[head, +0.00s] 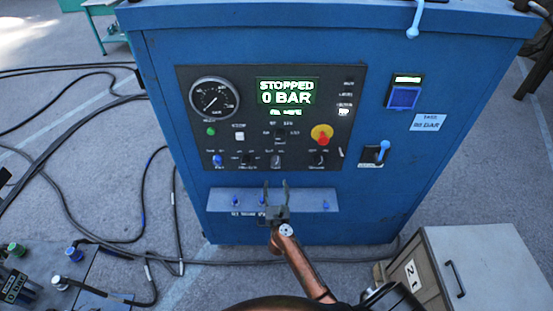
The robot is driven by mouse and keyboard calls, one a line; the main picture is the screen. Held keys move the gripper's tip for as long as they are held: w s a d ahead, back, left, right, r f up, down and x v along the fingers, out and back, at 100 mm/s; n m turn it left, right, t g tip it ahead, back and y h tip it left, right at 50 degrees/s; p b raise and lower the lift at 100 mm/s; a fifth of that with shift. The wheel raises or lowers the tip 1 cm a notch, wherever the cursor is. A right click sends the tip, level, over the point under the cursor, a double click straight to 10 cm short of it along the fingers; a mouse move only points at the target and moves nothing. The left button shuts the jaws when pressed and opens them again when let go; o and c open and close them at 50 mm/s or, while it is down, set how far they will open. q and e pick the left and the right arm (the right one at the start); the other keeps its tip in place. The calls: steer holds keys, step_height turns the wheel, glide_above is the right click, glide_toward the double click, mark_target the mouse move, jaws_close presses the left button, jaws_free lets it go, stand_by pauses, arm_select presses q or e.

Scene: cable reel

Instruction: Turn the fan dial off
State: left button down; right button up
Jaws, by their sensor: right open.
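The control panel (262,122) is on the front of a blue cabinet. Its lower row has a blue knob (217,160) and several dark dials, among them one at centre left (247,160), one at centre (276,160) and one at right (317,161). The small labels are too blurred to tell which one is the fan dial. My right gripper (276,185) is open and empty, its two fingers pointing up just below the centre dial in the picture. I cannot tell whether it touches the panel. My left gripper is not in view.
A display (286,92) reads "STOPPED 0 BAR". A red button on yellow (322,134) and a blue-handled switch (383,151) are nearby. A grey drawer cabinet (478,262) stands lower right; black cables (62,215) lie left.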

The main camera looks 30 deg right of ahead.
mark_target(275, 164)
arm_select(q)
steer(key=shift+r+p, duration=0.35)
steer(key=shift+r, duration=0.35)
arm_select(e)
steer(key=w+d+r+m, duration=0.1)
steer(key=w, duration=0.1)
steer(key=w+d+r+m, duration=0.1)
steer(key=w+d+r, duration=0.1)
steer(key=w, duration=0.1)
steer(key=w+d+r+m+h, duration=0.1)
steer(key=w+m, duration=0.1)
steer(key=shift+w+d+r+g, duration=0.3)
steer(key=shift+r+g, duration=0.1)
steer(key=shift+c, duration=0.3)
steer(key=c, duration=1.1)
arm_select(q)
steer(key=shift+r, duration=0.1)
